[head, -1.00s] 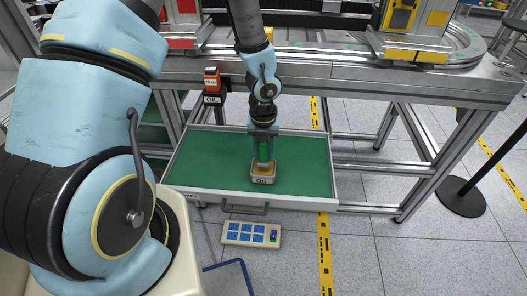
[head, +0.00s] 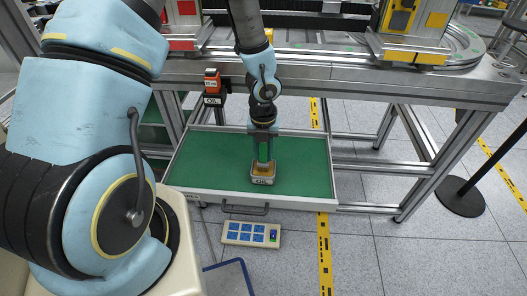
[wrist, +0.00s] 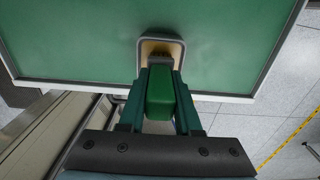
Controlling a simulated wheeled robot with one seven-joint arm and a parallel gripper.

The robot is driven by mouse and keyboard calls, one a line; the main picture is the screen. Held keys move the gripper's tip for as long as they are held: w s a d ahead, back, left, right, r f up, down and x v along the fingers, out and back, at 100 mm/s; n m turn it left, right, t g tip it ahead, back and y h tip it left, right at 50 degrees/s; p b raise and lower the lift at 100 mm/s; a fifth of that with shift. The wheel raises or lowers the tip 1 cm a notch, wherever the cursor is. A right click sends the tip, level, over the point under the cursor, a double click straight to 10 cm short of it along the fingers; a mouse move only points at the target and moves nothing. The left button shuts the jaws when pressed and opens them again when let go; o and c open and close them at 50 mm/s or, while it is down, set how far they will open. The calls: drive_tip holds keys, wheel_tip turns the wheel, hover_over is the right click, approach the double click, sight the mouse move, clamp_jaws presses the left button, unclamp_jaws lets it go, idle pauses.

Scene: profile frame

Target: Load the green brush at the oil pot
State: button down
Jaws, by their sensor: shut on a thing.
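The green brush (wrist: 160,92) is between the fingers of my gripper (wrist: 161,105) in the wrist view, and my gripper is shut on its handle. The brush's brown bristle end points into the oil pot (wrist: 149,47), a small grey-rimmed box with a tan inside. In the head view, my gripper (head: 264,148) is right above the oil pot (head: 262,180), which stands on the green drawer floor and has an OIL label on its front. The bristle tips are at the pot's opening; how deep they reach cannot be told.
The open drawer (head: 310,172) with a green floor is clear around the pot. An orange-and-black item (head: 212,82) with an OIL sign hangs at the table frame. A panel with blue squares (head: 250,234) lies below the drawer. A black post base (head: 461,197) stands at right.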

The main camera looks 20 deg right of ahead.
drive_tip(key=shift+r+p, duration=3.15)
drive_tip(key=shift+r, duration=0.15)
